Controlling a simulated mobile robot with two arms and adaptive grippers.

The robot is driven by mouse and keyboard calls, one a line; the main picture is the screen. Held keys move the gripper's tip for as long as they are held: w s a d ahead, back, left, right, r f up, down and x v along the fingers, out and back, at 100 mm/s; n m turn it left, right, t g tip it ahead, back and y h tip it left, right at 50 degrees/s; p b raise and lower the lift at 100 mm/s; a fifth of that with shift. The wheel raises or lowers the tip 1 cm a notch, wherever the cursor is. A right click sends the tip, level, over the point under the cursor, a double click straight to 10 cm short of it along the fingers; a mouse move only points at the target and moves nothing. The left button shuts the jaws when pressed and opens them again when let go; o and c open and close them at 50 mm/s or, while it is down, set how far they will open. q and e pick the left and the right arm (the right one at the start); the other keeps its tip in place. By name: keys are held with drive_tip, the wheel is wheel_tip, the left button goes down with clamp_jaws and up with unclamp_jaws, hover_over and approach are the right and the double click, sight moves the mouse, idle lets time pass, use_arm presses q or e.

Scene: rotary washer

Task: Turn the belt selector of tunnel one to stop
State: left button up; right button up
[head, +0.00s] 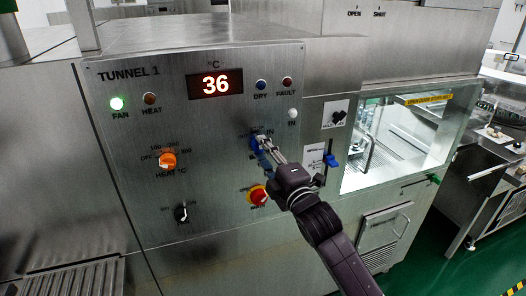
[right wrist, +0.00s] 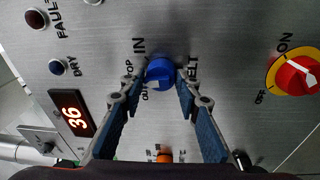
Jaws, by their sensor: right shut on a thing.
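The belt selector (head: 255,144) is a blue knob on the steel panel headed TUNNEL 1 (head: 145,105). My right gripper (head: 262,141) reaches it from the lower right and partly hides it and its lettering. In the right wrist view the blue knob (right wrist: 160,72) sits between the two fingertips of my right gripper (right wrist: 160,86), which is shut on it. The labels IN, STOP, OUT and BELT surround the knob. Which position it points to cannot be told. My left gripper is not in view.
An orange heat knob (head: 168,161), a black knob (head: 181,213) and a red switch on yellow (head: 257,195) share the panel. A blue lever (head: 331,160) stands right of the panel.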

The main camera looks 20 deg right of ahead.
drive_tip(key=shift+f+m, duration=0.4)
drive_tip(key=shift+m, duration=0.2)
drive_tip(key=o, duration=1.1)
drive_tip(key=shift+r, duration=0.15)
drive_tip(key=s+d+f, duration=0.1)
drive_tip(key=s, duration=1)
drive_tip(key=shift+s+d, duration=0.3)
drive_tip(key=shift+s, duration=0.1)
